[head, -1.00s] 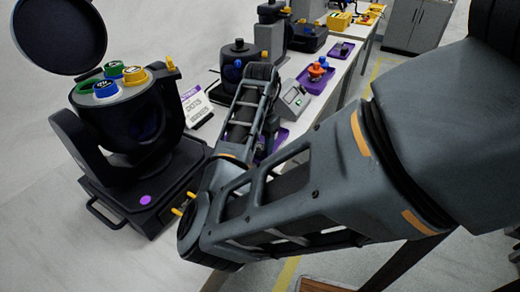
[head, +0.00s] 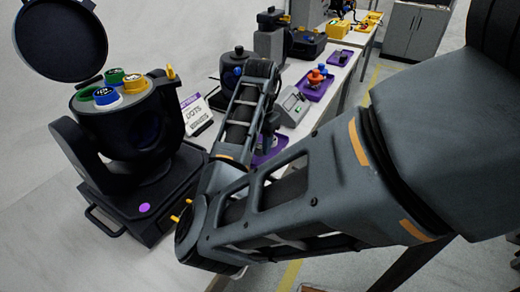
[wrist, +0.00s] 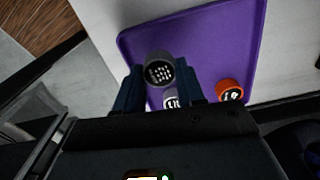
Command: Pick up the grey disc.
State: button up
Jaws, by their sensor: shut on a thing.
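The grey disc (wrist: 158,70), with white marks on its dark face, is between the fingertips of my gripper (wrist: 160,88) in the wrist view. My gripper is shut on it. The disc shows over a purple tray (wrist: 200,45); I cannot tell how far above the tray it is. In the head view, my arm largely hides the gripper, and I cannot make out the grey disc there. Part of a purple tray (head: 270,150) shows beside my arm.
An orange disc (wrist: 229,90) and a pale disc (wrist: 171,101) are in the tray near the fingers. At left, an open black lamp (head: 135,130) holds blue, green and yellow discs. Another purple tray (head: 316,88) with orange and blue pieces stands farther along the table.

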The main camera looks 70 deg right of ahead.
jog(key=s+d+r+p, duration=0.2)
jog(key=s+d+r, duration=0.3)
jog(key=s+r, duration=0.3)
jog(key=shift+s+r, duration=0.2)
jog(key=shift+s, duration=1.05)
